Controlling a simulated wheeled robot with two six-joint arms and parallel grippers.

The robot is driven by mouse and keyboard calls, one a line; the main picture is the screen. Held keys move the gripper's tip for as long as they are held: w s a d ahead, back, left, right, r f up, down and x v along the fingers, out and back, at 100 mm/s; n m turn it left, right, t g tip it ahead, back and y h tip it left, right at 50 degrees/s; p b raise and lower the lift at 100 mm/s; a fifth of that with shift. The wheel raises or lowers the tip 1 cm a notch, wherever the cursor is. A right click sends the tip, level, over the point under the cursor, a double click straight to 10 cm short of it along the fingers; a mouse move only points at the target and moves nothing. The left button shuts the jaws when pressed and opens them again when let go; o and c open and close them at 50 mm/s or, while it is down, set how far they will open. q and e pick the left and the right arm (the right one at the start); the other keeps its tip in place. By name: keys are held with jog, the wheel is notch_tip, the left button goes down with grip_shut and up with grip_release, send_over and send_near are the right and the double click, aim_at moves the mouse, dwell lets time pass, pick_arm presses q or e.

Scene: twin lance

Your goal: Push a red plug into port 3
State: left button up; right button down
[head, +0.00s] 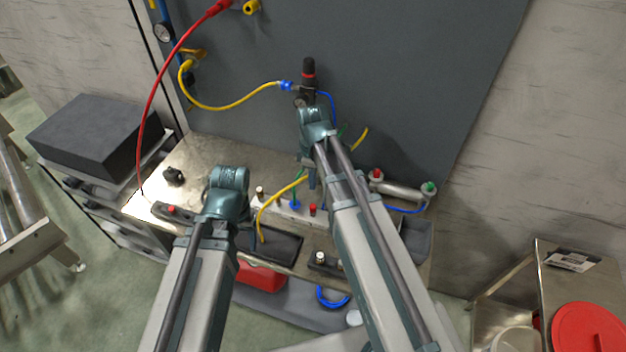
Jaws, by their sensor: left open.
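A light-coloured port block (326,217) lies on the metal bench, partly hidden behind my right arm. A small red plug (312,209) and a blue fitting (295,205) stand on it; I cannot read port numbers or tell which is port 3. Another small red piece (172,210) sits on a dark holder at the bench's left. My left gripper (246,238) is open beside the black tray, left of the block; its fingers are mostly hidden behind the wrist. My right gripper (311,178) is above the block's back side; its fingertips are small and partly hidden, so I cannot tell its jaw state.
A black tray (284,246) lies at the bench front, with a yellow hose (279,192) near it. A dark regulator (308,78) rises behind my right gripper. A cylinder with red and green ends (402,190) is at right. A red hose (150,105) hangs at left.

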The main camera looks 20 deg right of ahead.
aim_at(313, 206)
pick_arm(q)
jog(key=shift+f+b, duration=1.05)
jog(key=shift+f, duration=0.6)
pick_arm(e)
jog(key=shift+f+n, duration=0.4)
jog(key=shift+f, duration=1.25)
pick_arm(q)
notch_tip(313, 206, down, 6)
jog(key=b, duration=0.6)
pick_arm(e)
notch_tip(313, 206, down, 6)
pick_arm(q)
jog(key=shift+f, duration=0.2)
pick_arm(e)
jog(key=shift+f, duration=0.25)
pick_arm(q)
jog(key=shift+r, duration=0.15)
pick_arm(e)
jog(key=shift+r, duration=0.2)
pick_arm(q)
jog(key=shift+r+p, duration=1.35)
jog(key=shift+r, duration=0.05)
pick_arm(e)
jog(key=shift+r, duration=1.4)
pick_arm(q)
jog(key=shift+r, duration=0.1)
pick_arm(e)
jog(key=shift+r, duration=0.1)
